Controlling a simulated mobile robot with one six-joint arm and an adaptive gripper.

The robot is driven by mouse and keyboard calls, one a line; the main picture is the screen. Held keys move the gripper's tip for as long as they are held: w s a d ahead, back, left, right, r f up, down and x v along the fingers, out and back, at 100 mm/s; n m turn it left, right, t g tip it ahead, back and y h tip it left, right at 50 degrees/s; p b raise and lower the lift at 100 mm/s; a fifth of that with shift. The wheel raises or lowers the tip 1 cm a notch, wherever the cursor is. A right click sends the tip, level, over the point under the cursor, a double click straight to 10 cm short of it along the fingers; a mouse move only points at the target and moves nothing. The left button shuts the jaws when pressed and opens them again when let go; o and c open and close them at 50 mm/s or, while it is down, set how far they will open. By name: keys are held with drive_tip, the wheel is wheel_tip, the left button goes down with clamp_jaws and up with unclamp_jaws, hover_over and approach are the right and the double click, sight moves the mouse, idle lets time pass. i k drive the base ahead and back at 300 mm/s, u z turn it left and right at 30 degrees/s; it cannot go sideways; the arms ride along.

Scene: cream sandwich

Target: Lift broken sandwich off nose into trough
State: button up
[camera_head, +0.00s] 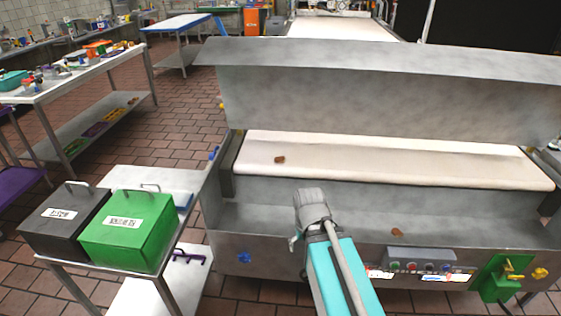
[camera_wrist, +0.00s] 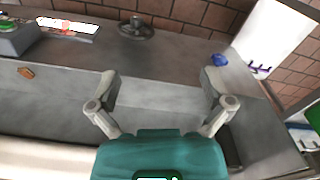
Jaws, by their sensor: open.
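A small brown sandwich piece (camera_head: 280,159) lies on the pale conveyor belt (camera_head: 400,165), left of its middle and behind the rounded front nose. A second brown piece (camera_head: 397,233) lies in the grey metal trough (camera_head: 455,225) near its front wall. It also shows at the left of the wrist view (camera_wrist: 26,72). My gripper (camera_wrist: 160,85) is open and empty, with the trough's grey surface behind its spread fingers. In the head view my gripper (camera_head: 295,242) is over the front of the trough, left of the second piece and mostly hidden by my wrist.
A raised steel cover (camera_head: 380,95) stands behind the belt. A control panel (camera_head: 420,260) and a green box (camera_head: 497,278) are on the machine's front. A black box (camera_head: 62,222) and a green box (camera_head: 125,232) stand on the left side table.

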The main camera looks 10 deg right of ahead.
sight(278, 160)
drive_tip(key=k, duration=1.3)
drive_tip(key=u, duration=0.25)
drive_tip(key=i, duration=0.45)
drive_tip(key=u, duration=0.65)
drive_tip(key=i, duration=1.5)
drive_tip(key=z, duration=0.6)
